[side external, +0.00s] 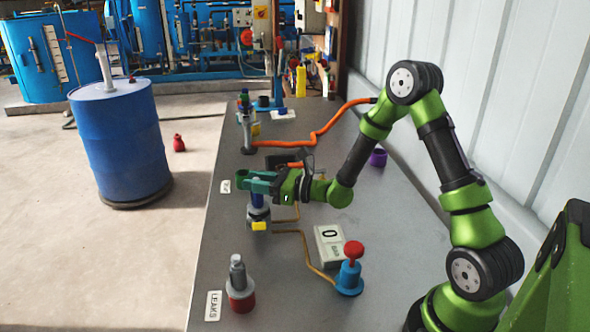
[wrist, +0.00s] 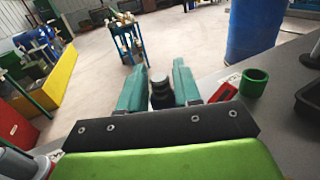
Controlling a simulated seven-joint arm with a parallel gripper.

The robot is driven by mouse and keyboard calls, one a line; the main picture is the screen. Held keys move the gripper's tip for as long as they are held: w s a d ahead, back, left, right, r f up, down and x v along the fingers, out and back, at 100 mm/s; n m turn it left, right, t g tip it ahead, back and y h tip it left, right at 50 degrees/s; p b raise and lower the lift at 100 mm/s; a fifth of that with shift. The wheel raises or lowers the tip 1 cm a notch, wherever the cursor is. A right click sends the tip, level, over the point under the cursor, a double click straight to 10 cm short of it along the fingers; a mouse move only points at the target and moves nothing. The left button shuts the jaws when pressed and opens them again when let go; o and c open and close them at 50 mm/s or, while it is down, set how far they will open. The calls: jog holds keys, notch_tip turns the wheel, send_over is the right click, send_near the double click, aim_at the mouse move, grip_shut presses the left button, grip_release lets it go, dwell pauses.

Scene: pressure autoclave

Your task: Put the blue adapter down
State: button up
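The blue adapter (side external: 257,200) is upright below the teal fingers of my gripper (side external: 258,183) in the side view. Its upper part is hidden by the fingers. My gripper (wrist: 160,88) has its fingers on both sides of a dark, stacked part in the wrist view and appears shut on it. The adapter's lower end meets a grey fitting (side external: 258,214) with a yellow tag; whether it is seated or just above cannot be told.
A grey gauge box reading 0 (side external: 330,246) and a blue valve with a red knob (side external: 349,275) stand to the right. A grey-and-red fitting (side external: 240,290) stands by the LEAKS label (side external: 213,305). A purple ring (side external: 378,158) and orange hose (side external: 318,133) lie farther back.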

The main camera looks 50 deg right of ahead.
jog(key=shift+o, duration=1.2)
jog(key=shift+r, duration=0.15)
jog(key=shift+s+d+r, duration=0.1)
jog(key=shift+s+r, duration=0.05)
jog(key=shift+r, duration=0.05)
jog(key=v, duration=1.1)
jog(key=s+a+r+n+g+y, duration=0.2)
jog(key=s+a+n+g, duration=0.4)
jog(key=a+n, duration=0.25)
jog(key=s+a+r+n+g+y, duration=0.2)
jog(key=s+a+r+n+g, duration=0.1)
jog(key=s+a+n+g, duration=0.5)
jog(key=s+d+r+n+t+h, duration=0.2)
jog(key=d+r+n+t+h, duration=0.2)
jog(key=n+h, duration=0.4)
jog(key=d+r+n, duration=0.1)
jog(key=d+n, duration=0.1)
jog(key=n, duration=0.1)
jog(key=shift+s+r+t+h, duration=0.3)
jog(key=shift+s+r+h, duration=0.1)
